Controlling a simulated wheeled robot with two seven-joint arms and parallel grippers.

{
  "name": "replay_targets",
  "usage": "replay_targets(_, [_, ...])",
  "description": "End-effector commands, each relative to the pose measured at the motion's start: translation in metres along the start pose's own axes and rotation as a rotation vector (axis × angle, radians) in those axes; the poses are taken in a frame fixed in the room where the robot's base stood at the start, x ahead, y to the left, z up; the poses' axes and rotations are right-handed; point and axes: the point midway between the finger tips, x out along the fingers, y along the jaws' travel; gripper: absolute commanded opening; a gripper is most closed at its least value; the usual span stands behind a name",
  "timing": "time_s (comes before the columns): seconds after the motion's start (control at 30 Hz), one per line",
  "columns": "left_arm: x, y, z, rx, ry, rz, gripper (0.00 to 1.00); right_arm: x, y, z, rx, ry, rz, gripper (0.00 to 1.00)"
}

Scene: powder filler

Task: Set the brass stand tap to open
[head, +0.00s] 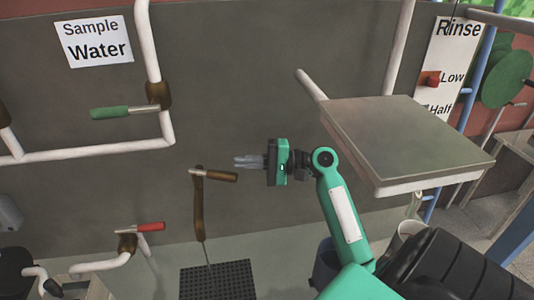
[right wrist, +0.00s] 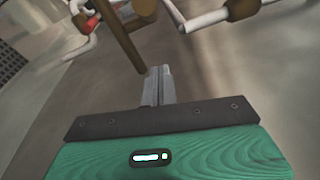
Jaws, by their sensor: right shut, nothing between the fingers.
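The brass stand tap (head: 199,214) rises as a brown upright pipe left of centre in the head view. Its lever points right and ends in an orange-brown grip (head: 222,177). My right gripper (head: 238,161) is shut and empty, its fingers pointing left just above the grip's end in the head view. In the right wrist view the shut fingertips (right wrist: 160,72) appear close beside the end of a brown bar (right wrist: 124,42), which looks like the tap's lever. I cannot tell whether they touch. My left gripper is not in view.
A green-handled valve (head: 110,113) sits on the white pipe under the "Sample Water" sign (head: 93,40). A red-handled tap (head: 150,227) is lower left. A grey shelf (head: 405,135) juts out at right. A dark grate (head: 217,280) lies below the stand tap.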

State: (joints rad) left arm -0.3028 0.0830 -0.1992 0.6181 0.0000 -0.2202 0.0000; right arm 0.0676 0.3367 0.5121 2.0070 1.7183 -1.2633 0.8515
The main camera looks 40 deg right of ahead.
Motion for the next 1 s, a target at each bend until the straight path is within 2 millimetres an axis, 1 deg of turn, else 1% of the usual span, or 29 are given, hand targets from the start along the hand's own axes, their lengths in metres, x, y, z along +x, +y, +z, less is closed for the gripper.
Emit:
replay_targets(0.03, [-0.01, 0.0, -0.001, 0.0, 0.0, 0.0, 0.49, 0.007, -0.005, 0.005, 0.001, -0.002, -0.003, 0.0])
replay_targets(0.1, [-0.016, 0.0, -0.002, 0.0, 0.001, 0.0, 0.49, 0.008, -0.004, 0.016, 0.001, 0.0, -0.001, 0.0])
replay_targets(0.2, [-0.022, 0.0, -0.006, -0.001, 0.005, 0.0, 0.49, 0.01, -0.003, 0.027, 0.001, -0.001, -0.001, 0.0])
replay_targets(0.33, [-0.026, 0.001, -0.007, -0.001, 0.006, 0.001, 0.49, 0.012, -0.001, 0.035, 0.0, 0.001, 0.0, 0.0])
replay_targets(0.5, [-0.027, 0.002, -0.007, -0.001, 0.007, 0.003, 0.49, 0.013, 0.0, 0.039, -0.001, 0.001, 0.0, 0.0])
replay_targets(0.83, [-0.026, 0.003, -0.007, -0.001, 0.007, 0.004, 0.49, 0.013, 0.001, 0.039, -0.001, 0.001, 0.0, 0.0])
replay_targets(1.0, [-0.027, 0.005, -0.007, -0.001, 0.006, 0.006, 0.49, 0.021, 0.0, 0.037, -0.001, 0.007, -0.001, 0.0])
